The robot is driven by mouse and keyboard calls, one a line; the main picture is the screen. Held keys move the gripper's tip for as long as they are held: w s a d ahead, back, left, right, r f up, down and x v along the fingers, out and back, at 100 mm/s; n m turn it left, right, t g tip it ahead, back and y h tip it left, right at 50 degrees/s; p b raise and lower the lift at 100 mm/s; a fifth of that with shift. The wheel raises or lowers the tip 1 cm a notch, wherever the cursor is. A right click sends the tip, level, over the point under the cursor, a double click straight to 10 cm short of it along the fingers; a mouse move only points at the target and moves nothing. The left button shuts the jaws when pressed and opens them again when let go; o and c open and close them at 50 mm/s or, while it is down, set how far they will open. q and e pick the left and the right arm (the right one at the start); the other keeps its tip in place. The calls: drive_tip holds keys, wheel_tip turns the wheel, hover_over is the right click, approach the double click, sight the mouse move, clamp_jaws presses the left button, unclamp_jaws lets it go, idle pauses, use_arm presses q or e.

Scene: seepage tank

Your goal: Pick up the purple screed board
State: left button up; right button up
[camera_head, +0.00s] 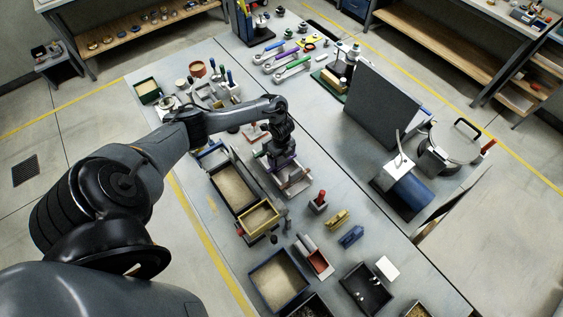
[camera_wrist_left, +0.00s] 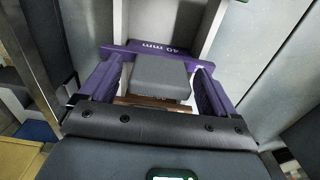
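The purple screed board (camera_wrist_left: 150,48), marked "40 mm", shows in the left wrist view with a grey block-shaped grip (camera_wrist_left: 160,78) in front of it. My left gripper (camera_wrist_left: 158,72) is down over this grip, one finger on each side. Narrow light gaps show between the fingers and the grip, so I see it as open around the grip, not clamped. In the head view my left gripper (camera_head: 277,158) is low over a pale tray-like holder (camera_head: 293,184) at the table's middle, and it hides most of the board. My right gripper is not in view.
A sand-filled tray (camera_head: 233,187) and a yellow-rimmed box (camera_head: 259,216) stand close by. A red-handled tool (camera_head: 320,201) is to the right. A large dark panel (camera_head: 385,108) stands upright further right. Bare tabletop lies between the holder and the panel.

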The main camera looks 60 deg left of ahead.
use_arm(q)
drive_tip(key=c, duration=1.2)
drive_tip(key=shift+r, duration=0.1)
